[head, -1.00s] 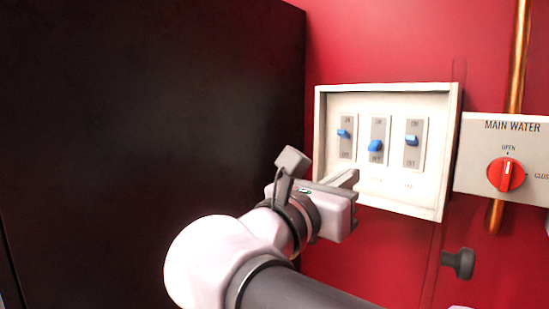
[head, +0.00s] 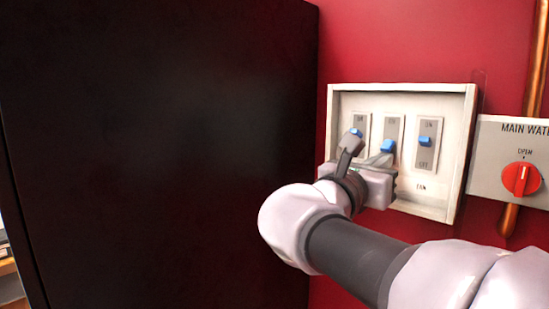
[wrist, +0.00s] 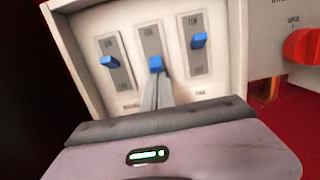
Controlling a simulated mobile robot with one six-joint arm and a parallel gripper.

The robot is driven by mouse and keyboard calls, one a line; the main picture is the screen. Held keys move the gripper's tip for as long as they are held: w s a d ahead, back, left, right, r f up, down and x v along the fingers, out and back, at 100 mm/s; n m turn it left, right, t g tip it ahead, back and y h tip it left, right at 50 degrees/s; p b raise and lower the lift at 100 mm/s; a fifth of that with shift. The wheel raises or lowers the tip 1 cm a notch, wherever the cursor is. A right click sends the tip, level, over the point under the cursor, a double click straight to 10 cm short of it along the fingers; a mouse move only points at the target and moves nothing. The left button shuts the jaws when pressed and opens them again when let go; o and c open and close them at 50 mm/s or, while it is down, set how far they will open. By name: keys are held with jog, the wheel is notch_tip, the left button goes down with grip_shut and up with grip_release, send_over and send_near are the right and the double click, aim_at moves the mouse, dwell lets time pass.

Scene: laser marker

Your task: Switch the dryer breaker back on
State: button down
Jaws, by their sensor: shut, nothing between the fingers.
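The white breaker panel (head: 466,150) holds three switches with blue toggles. The middle toggle (head: 387,147) sits lower on its plate than the others; it also shows in the wrist view (wrist: 155,63). The left toggle (head: 356,132) and right toggle (head: 425,141) sit higher. The right switch is labelled FAN; I cannot read which is the dryer's. My gripper (head: 380,159) is shut and empty, its fingertips right below the middle toggle. In the wrist view the fingertips (wrist: 157,82) point up at the toggle's underside; I cannot tell whether they touch.
A MAIN WATER plate with a red knob (head: 522,180) is right of the panel, with a copper pipe (head: 537,80) behind it. A large dark cabinet (head: 160,150) stands close on the left. The panel has a raised frame around the switches.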

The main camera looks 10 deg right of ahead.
jog(key=shift+r, duration=0.15)
jog(key=shift+a+r+g+y+p, duration=0.1)
jog(key=shift+g+y+p, duration=0.2)
jog(key=shift+p, duration=0.45)
jog(key=shift+s+r+p, duration=0.1)
jog(key=shift+r+p, duration=0.1)
jog(key=shift+p, duration=0.35)
jog(key=shift+s+a+r+y+p, duration=0.15)
jog(key=shift+r+p, duration=0.2)
jog(key=shift+p, duration=0.35)
jog(key=shift+s+a+r+y+p, duration=0.15)
jog(key=shift+r+p, duration=0.15)
jog(key=shift+p, duration=0.4)
jog(key=shift+w, duration=0.1)
